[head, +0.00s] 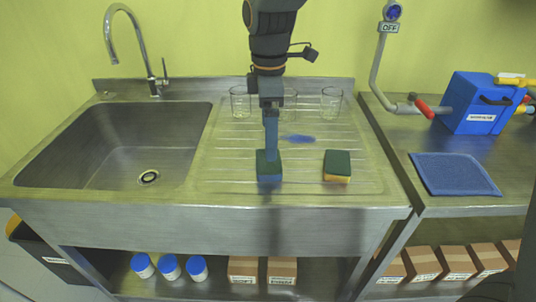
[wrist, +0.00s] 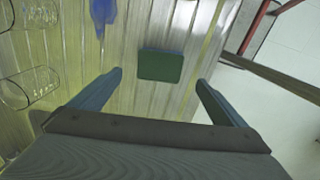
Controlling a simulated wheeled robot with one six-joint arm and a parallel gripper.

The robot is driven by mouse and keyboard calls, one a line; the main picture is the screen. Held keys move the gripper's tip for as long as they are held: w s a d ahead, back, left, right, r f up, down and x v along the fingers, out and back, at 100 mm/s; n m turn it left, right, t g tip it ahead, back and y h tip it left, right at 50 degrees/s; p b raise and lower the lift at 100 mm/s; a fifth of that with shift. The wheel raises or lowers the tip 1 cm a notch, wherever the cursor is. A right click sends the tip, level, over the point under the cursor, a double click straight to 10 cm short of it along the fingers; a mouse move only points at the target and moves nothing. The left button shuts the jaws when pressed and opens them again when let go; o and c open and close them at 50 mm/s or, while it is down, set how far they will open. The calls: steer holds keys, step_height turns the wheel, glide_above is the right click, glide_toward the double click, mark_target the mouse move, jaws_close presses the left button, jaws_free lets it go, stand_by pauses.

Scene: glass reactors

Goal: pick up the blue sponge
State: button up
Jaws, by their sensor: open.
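The blue sponge (head: 268,171), with a dark green top, sits on the ribbed drainboard in the head view. In the wrist view its green top (wrist: 160,66) lies ahead of my fingertips, between their lines. My gripper (head: 271,148) points down over it, and one finger hides part of its top. In the wrist view my gripper (wrist: 158,82) is open, with nothing between its fingers. A gap shows between the fingertips and the sponge there; the height above it is hard to tell.
A yellow sponge with a green top (head: 337,166) lies to the right. A flat blue patch (head: 298,138) lies behind. Clear glasses (head: 331,102) stand along the back of the drainboard. The sink (head: 120,140) opens at left. A blue mat (head: 454,174) lies on the right counter.

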mark_target(269, 164)
steer(key=shift+w+d+f, duration=0.1)
steer(key=shift+w+f, duration=0.05)
steer(key=shift+f, duration=0.2)
step_height(269, 164, down, 2)
steer(key=shift+f+p, duration=0.2)
steer(key=shift+p, duration=0.15)
steer(key=shift+f+p, duration=0.7)
steer(key=shift+f, duration=1.6)
steer(key=c, duration=1.1)
